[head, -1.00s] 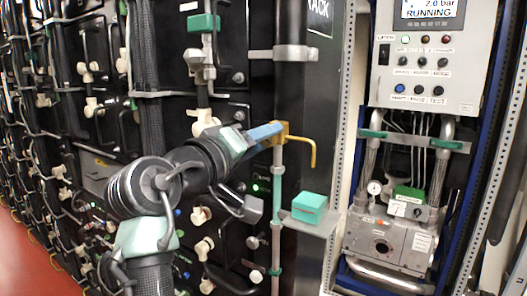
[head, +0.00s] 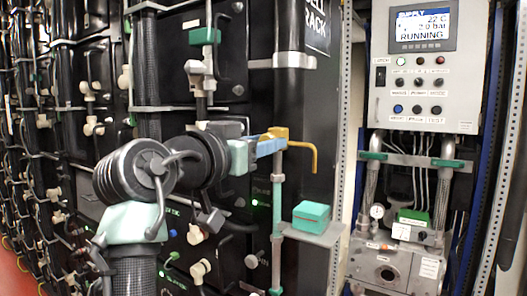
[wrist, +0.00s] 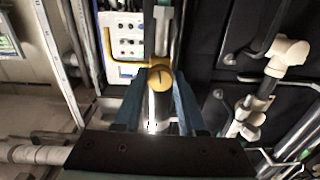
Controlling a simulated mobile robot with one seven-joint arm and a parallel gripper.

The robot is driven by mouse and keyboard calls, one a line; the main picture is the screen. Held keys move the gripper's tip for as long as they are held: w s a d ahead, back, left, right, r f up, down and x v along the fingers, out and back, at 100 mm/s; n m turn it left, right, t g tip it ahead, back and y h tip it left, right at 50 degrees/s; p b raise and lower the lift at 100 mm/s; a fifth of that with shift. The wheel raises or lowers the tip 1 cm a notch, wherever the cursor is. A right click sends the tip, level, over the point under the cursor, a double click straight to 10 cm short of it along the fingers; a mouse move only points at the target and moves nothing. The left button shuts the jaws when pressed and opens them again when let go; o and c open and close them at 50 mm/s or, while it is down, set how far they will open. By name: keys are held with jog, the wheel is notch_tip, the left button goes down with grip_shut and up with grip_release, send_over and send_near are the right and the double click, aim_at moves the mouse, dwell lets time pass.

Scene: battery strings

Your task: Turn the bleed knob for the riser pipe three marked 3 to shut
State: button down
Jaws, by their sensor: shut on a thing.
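The yellow bleed fitting (head: 279,133) sits on a thin grey-green riser pipe (head: 277,190), with a yellow hooked spout (head: 314,156) on its right. In the wrist view, its round yellow knob (wrist: 160,78) faces me and carries a short dark line running nearly up and down. My gripper (head: 268,144) reaches it from the left with blue fingers. In the wrist view, my gripper (wrist: 160,95) has one finger on each side of the knob and is shut on it. I cannot make out a number 3 on the pipe.
A teal box (head: 311,215) stands on a small grey shelf (head: 325,234) just right of the pipe. A control panel (head: 424,65) reading RUNNING is farther right. Black battery modules with cables and white pipe fittings (wrist: 290,52) crowd close around my arm.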

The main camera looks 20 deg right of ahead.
jog(key=shift+m+b, duration=0.3)
jog(key=shift+m, duration=0.5)
jog(key=c, duration=0.5)
grip_release()
jog(key=shift+a, duration=0.1)
jog(key=b+v, duration=0.3)
jog(key=v, duration=1)
